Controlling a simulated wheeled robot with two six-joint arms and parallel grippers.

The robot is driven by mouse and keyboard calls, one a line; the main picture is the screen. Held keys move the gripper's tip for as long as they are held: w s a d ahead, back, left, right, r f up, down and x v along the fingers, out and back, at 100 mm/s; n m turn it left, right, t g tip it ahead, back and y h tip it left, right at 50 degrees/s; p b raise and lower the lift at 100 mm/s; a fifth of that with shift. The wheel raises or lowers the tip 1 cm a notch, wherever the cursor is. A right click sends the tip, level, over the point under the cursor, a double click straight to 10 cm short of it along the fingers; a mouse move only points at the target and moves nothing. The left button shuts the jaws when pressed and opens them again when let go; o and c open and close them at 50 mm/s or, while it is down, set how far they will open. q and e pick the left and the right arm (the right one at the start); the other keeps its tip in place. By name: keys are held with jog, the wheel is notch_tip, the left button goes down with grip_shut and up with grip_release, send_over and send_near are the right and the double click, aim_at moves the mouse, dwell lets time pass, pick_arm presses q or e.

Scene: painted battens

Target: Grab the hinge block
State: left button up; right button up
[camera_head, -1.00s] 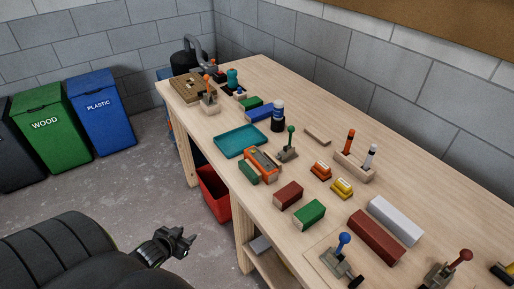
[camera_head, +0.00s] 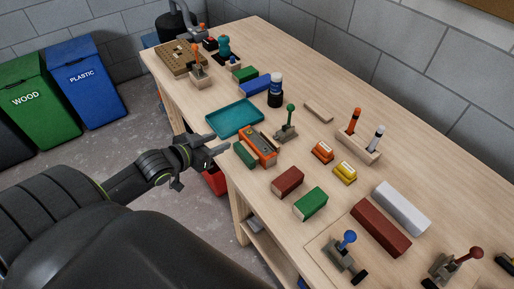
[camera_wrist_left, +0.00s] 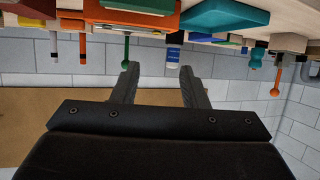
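No part is labelled as a hinge block, and I cannot tell for certain which piece it is. An orange holder (camera_head: 262,137) with grey and dark parts in it stands near the table's front edge, with a small dark green block (camera_head: 244,155) beside it. My left gripper (camera_head: 215,148) is at the front edge, just left of that green block and in front of the teal tray, apart from them. In the left wrist view its two fingers (camera_wrist_left: 158,75) are spread with nothing between them. My right gripper is not in view.
The teal tray (camera_head: 236,117) is empty. A dark red block (camera_head: 288,181), a green block (camera_head: 311,204) and a green-knobbed clamp (camera_head: 287,130) stand nearby. A blue-knobbed clamp (camera_head: 344,250) is nearer. Bins (camera_head: 85,86) stand on the floor at left.

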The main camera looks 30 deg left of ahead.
aim_at(245, 137)
pick_arm(q)
jog(key=x, duration=0.6)
jog(key=shift+w+f, duration=0.1)
jog(key=shift+w, duration=0.2)
jog(key=shift+d+p+x, duration=0.25)
jog(key=shift+x, duration=1.2)
jog(key=shift+d+p+x, duration=0.2)
jog(key=shift+p+x, duration=0.05)
jog(key=shift+x, duration=1.15)
jog(key=shift+s, duration=0.1)
grip_shut()
